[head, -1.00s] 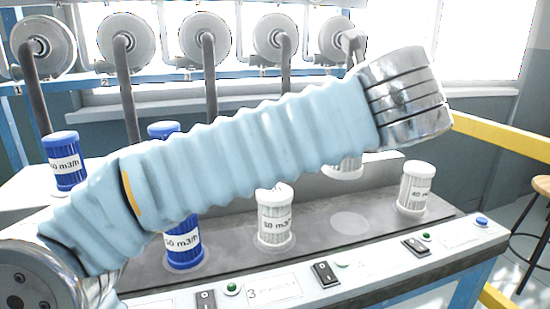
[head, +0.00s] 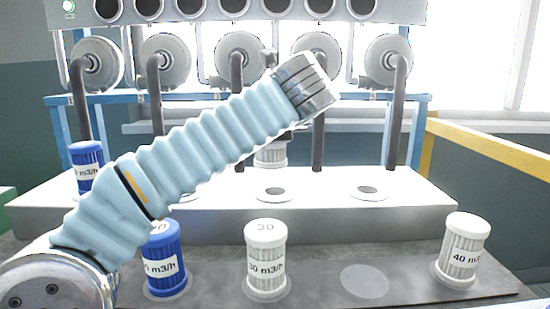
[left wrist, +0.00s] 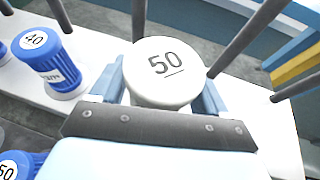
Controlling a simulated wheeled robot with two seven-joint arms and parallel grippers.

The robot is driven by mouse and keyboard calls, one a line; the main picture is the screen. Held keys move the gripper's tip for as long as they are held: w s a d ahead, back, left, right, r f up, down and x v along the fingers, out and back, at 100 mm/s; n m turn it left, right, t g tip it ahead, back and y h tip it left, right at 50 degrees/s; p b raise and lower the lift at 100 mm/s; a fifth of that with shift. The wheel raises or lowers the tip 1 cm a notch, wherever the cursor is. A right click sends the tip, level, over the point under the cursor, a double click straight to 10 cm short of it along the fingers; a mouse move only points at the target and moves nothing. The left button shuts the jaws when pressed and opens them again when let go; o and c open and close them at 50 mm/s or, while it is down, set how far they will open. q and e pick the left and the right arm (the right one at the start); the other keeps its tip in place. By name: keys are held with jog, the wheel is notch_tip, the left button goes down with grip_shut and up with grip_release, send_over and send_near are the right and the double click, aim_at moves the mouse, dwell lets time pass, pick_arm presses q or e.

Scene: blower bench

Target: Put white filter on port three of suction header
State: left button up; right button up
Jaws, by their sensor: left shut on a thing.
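My left gripper (left wrist: 168,85) is shut on a white filter with "50" on its cap (left wrist: 165,65). In the head view the arm hides most of the gripper, and the white filter (head: 270,155) hangs below it, roughly upright. A gap shows between the filter's bottom and the open port three (head: 275,193) of the pale suction header (head: 330,220). A blue filter (head: 87,165) stands on the header's leftmost port. A blue filter marked "40" (left wrist: 45,60) stands on the header left of the held one in the left wrist view. My right gripper is not in view.
On the dark front shelf stand a blue filter (head: 164,258), a white "30" filter (head: 266,258) and a white "40 m3/h" filter (head: 462,250). An empty round spot (head: 364,281) lies between the white ones. The header's right port (head: 368,192) is open. Grey pipes (head: 318,140) rise behind the ports.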

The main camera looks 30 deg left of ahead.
aim_at(282, 152)
pick_arm(q)
jog(key=w+f, duration=0.2)
jog(key=shift+a+f, duration=0.25)
jog(key=shift+f, duration=0.05)
jog(key=f, duration=0.2)
jog(key=w+f+b, duration=0.1)
jog(key=f, duration=0.1)
jog(key=shift+w+a, duration=0.15)
jog(key=shift+f, duration=0.3)
jog(key=shift+f, duration=0.1)
jog(key=o, duration=1.2)
jog(key=shift+c, duration=0.2)
jog(key=shift+s+d+r, duration=0.2)
jog(key=v, duration=1.1)
jog(key=shift+s+d, duration=0.1)
jog(key=shift+s, duration=0.1)
